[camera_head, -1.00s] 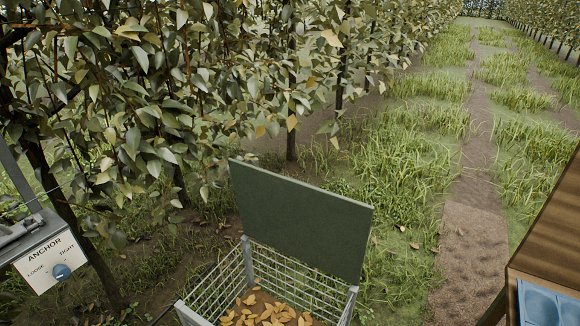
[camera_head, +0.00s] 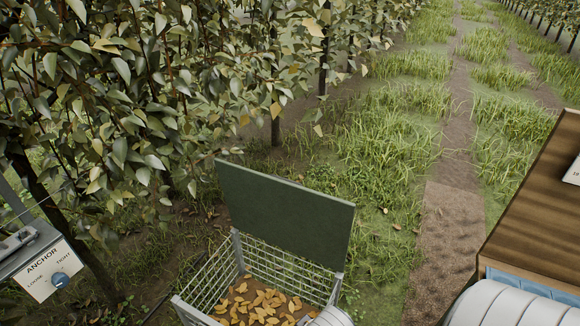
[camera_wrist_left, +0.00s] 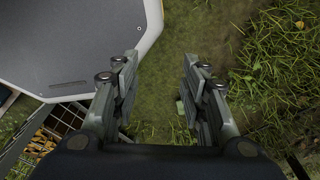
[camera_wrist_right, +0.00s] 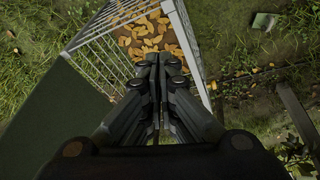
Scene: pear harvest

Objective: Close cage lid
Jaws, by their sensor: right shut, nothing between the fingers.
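The cage (camera_head: 192,292) is a wire-mesh box with a grey frame, holding a layer of yellow-brown leaves (camera_head: 262,303). Its dark green lid (camera_head: 285,213) stands open, raised at the far side. The cage also shows in the right wrist view (camera_wrist_right: 100,52), with the lid (camera_wrist_right: 62,118) at the left. My right gripper (camera_wrist_right: 159,62) is shut and empty, its tips in line with the cage's leaves in that view; the gap is unclear. My left gripper (camera_wrist_left: 158,75) is open and empty over grass, with a corner of the cage at lower left.
An anchor box (camera_head: 45,270) with a knob marked loose and tight is at the left edge. A wooden table (camera_head: 535,215) with a blue tray (camera_head: 530,285) is at the right. Leafy trees (camera_head: 120,110) stand behind. A grassy path lies open beyond.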

